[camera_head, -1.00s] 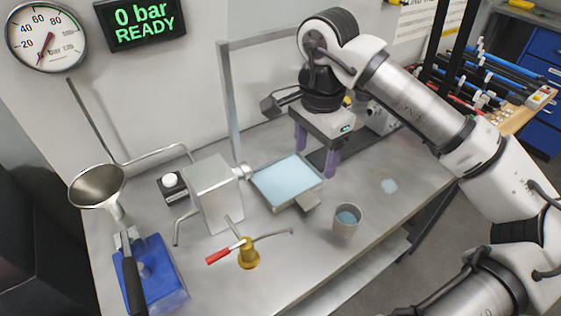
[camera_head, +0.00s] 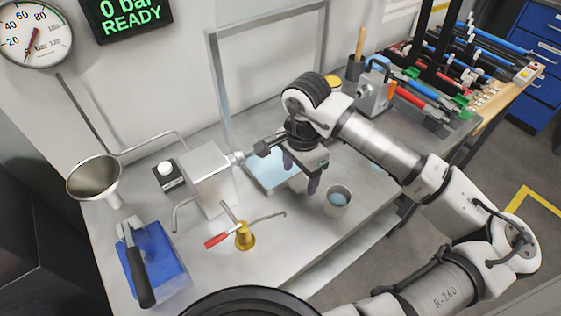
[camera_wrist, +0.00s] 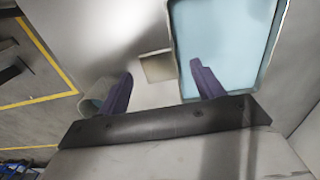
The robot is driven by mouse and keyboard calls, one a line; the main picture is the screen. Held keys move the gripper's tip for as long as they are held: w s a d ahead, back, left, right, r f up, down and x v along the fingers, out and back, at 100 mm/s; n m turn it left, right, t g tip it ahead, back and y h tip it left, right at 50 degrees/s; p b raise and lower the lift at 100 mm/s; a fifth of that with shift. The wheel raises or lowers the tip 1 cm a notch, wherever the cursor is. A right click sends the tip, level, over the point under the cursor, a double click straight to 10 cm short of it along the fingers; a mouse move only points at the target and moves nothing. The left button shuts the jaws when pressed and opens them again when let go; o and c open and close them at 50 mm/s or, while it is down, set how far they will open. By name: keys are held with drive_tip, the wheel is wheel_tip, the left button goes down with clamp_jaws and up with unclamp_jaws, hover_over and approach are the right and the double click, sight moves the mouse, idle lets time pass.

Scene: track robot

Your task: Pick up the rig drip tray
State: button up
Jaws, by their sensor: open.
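The rig drip tray (camera_head: 262,181) is a shallow metal tray with pale blue liquid, on the bench beside the metal block. My arm hides its right part in the head view. In the wrist view the tray (camera_wrist: 225,45) fills the upper right, and its small tab (camera_wrist: 157,66) sticks out to the left. My gripper (camera_head: 300,180) is above the tray's right side, fingers pointing down. In the wrist view my gripper (camera_wrist: 163,85) is open and empty, with the tab lying ahead between its two purple fingers. I cannot tell the height gap.
A metal cup (camera_head: 338,200) of blue liquid stands just right of my gripper. A brass valve with a red handle (camera_head: 244,236) is in front. The metal block (camera_head: 209,180) and an upright frame (camera_head: 222,100) bound the tray's left and back.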

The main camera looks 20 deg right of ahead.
drive_tip(key=shift+f, duration=1.05)
drive_tip(key=c, duration=1.3)
drive_tip(key=shift+r, duration=0.3)
